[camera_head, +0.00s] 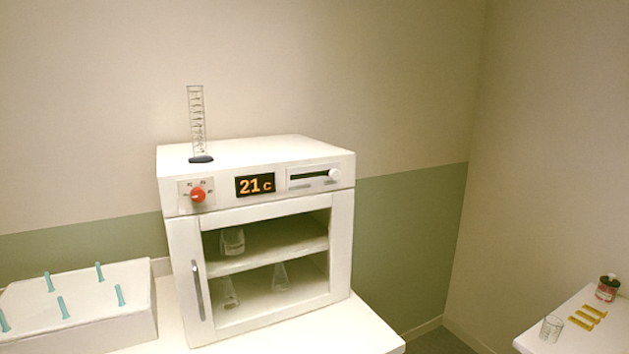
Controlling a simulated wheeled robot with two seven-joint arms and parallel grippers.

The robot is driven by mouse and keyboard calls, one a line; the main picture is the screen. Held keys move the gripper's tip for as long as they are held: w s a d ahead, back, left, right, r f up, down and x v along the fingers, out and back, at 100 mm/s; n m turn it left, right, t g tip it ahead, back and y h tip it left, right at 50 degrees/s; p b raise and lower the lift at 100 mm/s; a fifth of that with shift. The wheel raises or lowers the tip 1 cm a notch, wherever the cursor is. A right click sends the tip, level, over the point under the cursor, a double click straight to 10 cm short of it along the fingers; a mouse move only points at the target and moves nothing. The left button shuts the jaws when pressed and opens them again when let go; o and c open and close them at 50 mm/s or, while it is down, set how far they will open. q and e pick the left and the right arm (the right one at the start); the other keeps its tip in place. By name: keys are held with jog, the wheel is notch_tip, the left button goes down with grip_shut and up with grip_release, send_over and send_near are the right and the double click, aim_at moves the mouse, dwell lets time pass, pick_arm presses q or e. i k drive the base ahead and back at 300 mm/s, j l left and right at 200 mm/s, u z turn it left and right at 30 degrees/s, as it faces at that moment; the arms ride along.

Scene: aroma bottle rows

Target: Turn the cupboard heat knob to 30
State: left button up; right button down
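The white cupboard (180,239) stands on a white table, with its front turned slightly to the right. A red round heat knob (198,194) sits at the left of its top panel, on a small plate with markings too small to read. The display (255,185) beside it reads "21 c" in orange. A slider with a round white knob (334,175) is at the right of the panel. The glass-fronted door has a vertical metal handle (198,290) on its left side and looks closed. Neither of my grippers is in view.
A graduated cylinder (197,122) stands on top of the cupboard. Glassware, including a beaker (232,241), is on the shelves inside. A white rack (84,331) with teal pegs is at left. A second table (549,334) at right holds a beaker, yellow pieces and a jar.

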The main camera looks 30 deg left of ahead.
aim_at(198, 195)
jog(key=u, duration=1)
